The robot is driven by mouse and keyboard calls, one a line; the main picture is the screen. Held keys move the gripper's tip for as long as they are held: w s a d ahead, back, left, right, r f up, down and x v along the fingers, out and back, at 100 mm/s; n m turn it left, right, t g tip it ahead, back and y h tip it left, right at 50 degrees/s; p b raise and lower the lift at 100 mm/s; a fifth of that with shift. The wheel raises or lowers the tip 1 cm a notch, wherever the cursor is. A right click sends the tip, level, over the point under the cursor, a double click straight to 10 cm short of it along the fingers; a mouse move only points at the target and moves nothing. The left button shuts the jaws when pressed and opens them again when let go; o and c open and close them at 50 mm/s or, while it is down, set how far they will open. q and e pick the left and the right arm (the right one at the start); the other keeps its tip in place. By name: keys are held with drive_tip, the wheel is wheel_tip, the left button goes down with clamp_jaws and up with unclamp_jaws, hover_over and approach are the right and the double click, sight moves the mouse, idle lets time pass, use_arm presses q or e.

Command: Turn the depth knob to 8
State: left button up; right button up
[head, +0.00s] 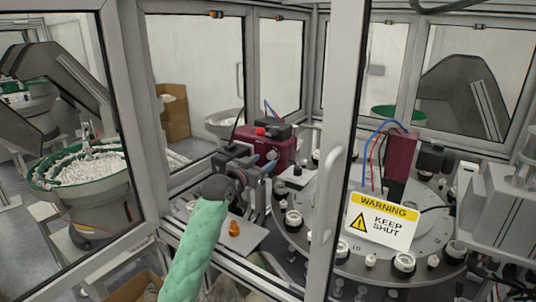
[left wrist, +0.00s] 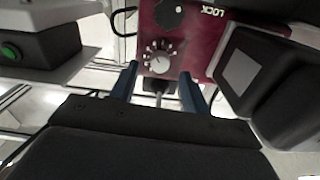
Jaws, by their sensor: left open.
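The depth knob (left wrist: 160,62) is a small pale dial ringed by white marks on the face of a maroon unit (left wrist: 205,40). The unit also shows in the head view (head: 284,149), inside the cell behind my left gripper (head: 256,168). In the left wrist view my left gripper (left wrist: 159,70) is open, with one blue finger on each side of the knob's lower part. I cannot tell whether the fingers touch the unit. The dial numbers are too small to read. My right gripper is not in view.
A black knob (left wrist: 170,13) sits by the word LOCK above the dial. A black box (left wrist: 262,82) is close at the right, and a box with a green button (left wrist: 10,51) at the left. The door with the warning sign (head: 383,221) and a rotary table (head: 345,262) stand to the right.

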sight(269, 157)
use_arm(q)
drive_tip(key=shift+p+x, duration=0.65)
drive_tip(key=shift+x, duration=0.95)
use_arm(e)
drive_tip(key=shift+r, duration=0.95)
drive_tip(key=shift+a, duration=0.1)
use_arm(q)
drive_tip(key=c, duration=1)
drive_tip(key=shift+a+f+m+b, duration=0.1)
drive_tip(key=shift+f+m+b, duration=0.05)
drive_tip(key=shift+m+b, duration=0.65)
drive_tip(key=m+b, duration=0.2)
drive_tip(key=shift+b, duration=0.35)
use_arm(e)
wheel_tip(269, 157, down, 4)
use_arm(q)
drive_tip(key=m+b, duration=0.3)
drive_tip(key=m, duration=0.2)
drive_tip(key=shift+m+b, duration=0.3)
drive_tip(key=shift+b, duration=0.1)
drive_tip(key=shift+m+b, duration=0.4)
drive_tip(key=shift+m, duration=0.9)
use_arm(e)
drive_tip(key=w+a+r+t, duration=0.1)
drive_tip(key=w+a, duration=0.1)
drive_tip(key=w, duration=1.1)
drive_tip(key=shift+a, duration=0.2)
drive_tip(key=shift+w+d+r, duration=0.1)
